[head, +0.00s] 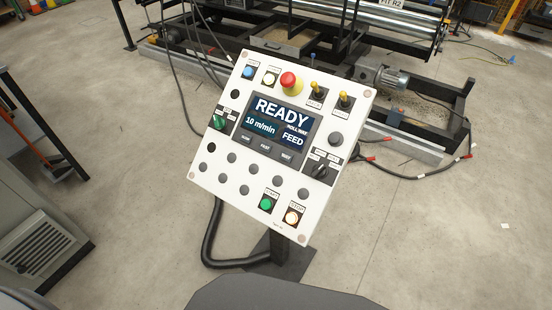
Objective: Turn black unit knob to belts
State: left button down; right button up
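A white control panel (232,185) stands tilted on a post in the middle of the head view. A black rotary knob (320,171) sits on a dark label plate at the panel's right side, below the screen's right edge. Small labels surround the knob, too small to read. Its pointer direction is hard to tell. The screen (270,128) reads READY, 10 m/min, ROLLWAY and FEED. A green knob (219,121) is on the panel's left side. Neither of my grippers is in view.
A red mushroom button (289,81), yellow-tipped levers (345,98), a green button (267,203) and a lit button (292,216) share the panel. A roller machine (390,80) stands behind. Cables lie at right. Concrete floor (440,230) is open at lower right.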

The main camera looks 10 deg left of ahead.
aim_at(319, 171)
jog(key=z, duration=0.5)
jog(key=k, duration=1.15)
jog(key=z, duration=0.3)
jog(key=i, duration=0.5)
jog(key=z, duration=0.5)
